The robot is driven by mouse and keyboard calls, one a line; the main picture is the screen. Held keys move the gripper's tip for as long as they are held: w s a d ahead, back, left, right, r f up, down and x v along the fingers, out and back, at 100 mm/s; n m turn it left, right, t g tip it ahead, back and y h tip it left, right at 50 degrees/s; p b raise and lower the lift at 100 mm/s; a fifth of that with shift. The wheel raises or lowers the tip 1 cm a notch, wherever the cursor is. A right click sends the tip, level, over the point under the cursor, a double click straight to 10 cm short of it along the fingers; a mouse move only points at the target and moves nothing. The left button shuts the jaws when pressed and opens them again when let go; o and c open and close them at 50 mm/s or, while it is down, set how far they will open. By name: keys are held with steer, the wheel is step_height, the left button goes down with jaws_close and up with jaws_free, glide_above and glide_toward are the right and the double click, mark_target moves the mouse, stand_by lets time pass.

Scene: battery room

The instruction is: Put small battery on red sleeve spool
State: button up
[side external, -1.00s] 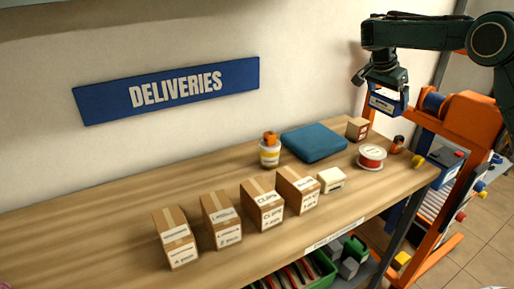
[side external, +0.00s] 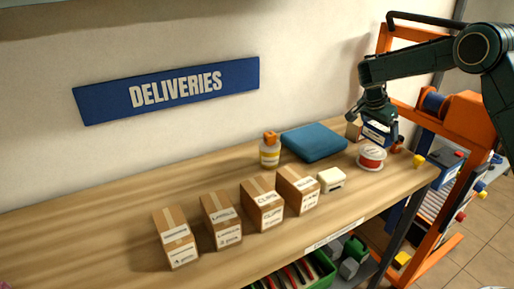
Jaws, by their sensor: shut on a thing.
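The small battery (side external: 376,132), a blue block with a white label, is held in my gripper (side external: 378,122). My gripper is shut on it and points down. The red sleeve spool (side external: 371,158), red with white rims, lies flat on the bench near its right end. The battery appears just above and slightly behind or right of the spool in the picture. I cannot tell whether they touch. The fingertips are partly hidden by the battery and the dark gripper body.
A small carton (side external: 353,130) is partly hidden behind the battery. Several cartons (side external: 262,206) line the bench (side external: 110,226). An orange lift frame (side external: 463,112) stands at right.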

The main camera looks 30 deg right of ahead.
mark_target(376, 138)
steer(key=shift+f, duration=1.95)
steer(key=shift+f, duration=0.1)
steer(key=o, duration=1.2)
steer(key=shift+f, duration=0.1)
steer(key=shift+v, duration=6.2)
